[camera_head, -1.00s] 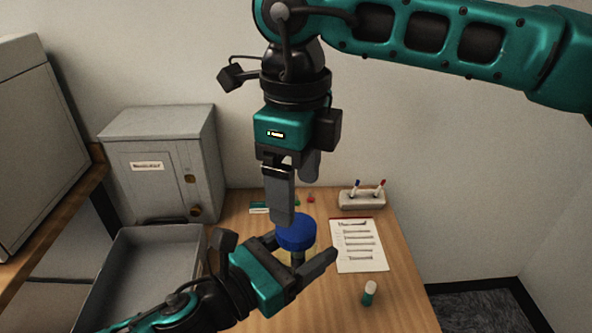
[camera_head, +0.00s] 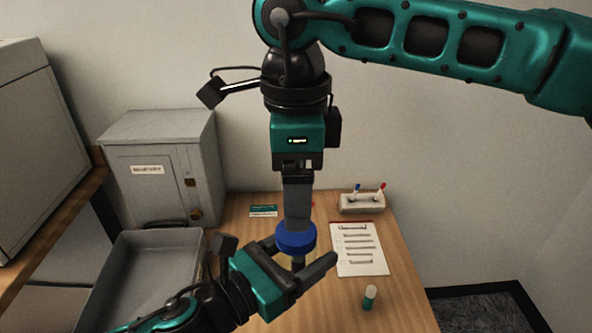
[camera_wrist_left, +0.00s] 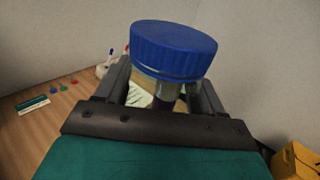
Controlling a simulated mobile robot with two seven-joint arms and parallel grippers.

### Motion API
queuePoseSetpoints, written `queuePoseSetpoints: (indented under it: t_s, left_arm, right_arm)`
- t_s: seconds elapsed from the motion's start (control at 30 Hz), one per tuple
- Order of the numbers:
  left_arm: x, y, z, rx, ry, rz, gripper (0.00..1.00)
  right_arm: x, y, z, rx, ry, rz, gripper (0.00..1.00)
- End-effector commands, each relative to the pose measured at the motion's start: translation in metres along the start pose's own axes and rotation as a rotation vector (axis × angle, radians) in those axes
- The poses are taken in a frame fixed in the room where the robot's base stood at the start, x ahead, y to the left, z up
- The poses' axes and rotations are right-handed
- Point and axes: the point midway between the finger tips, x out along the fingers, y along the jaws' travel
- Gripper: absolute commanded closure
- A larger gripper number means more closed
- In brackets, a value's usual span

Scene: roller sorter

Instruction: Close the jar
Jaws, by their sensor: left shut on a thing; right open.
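The jar (camera_wrist_left: 168,92) has clear walls and stands between the fingers of my left gripper (camera_head: 300,253), which is shut on it. In the head view the jar is mostly hidden by that gripper and the lid. The round blue lid (camera_head: 295,238) sits on top of the jar and looks level; the left wrist view shows its ribbed side (camera_wrist_left: 173,50). I cannot tell whether it is screwed tight. My right gripper (camera_head: 299,222) is open and points straight down at the lid. Its fingers line up one behind the other, with the near fingertip at the lid's top edge.
On the wooden table (camera_head: 400,300) are a paper list (camera_head: 358,250), a pen holder (camera_head: 361,203), a green-and-white tube (camera_head: 370,297) and a small green card (camera_head: 263,210). A grey tray (camera_head: 150,245) and a grey cabinet (camera_head: 160,170) stand at the left.

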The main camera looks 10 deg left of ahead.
Motion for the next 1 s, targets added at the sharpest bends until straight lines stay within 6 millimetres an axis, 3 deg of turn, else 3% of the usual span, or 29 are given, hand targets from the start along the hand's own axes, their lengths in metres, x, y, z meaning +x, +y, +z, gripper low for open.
queuePoseSetpoints:
  t_s: [0.33, 0.77, 1.0]
  left_arm:
    - [0.0, 0.0, 0.001, 0.0, -0.002, 0.0, 1.0]
    - [0.0, 0.0, 0.001, 0.0, -0.002, 0.0, 1.0]
    - [0.0, 0.0, 0.001, 0.0, -0.002, 0.0, 1.0]
  right_arm:
    - [0.051, 0.001, 0.0, 0.0, 0.0, 0.003, 0.2]
    - [0.06, 0.0, 0.0, 0.001, 0.0, 0.001, 0.2]
    - [0.06, 0.0, 0.0, 0.001, 0.0, 0.001, 0.42]
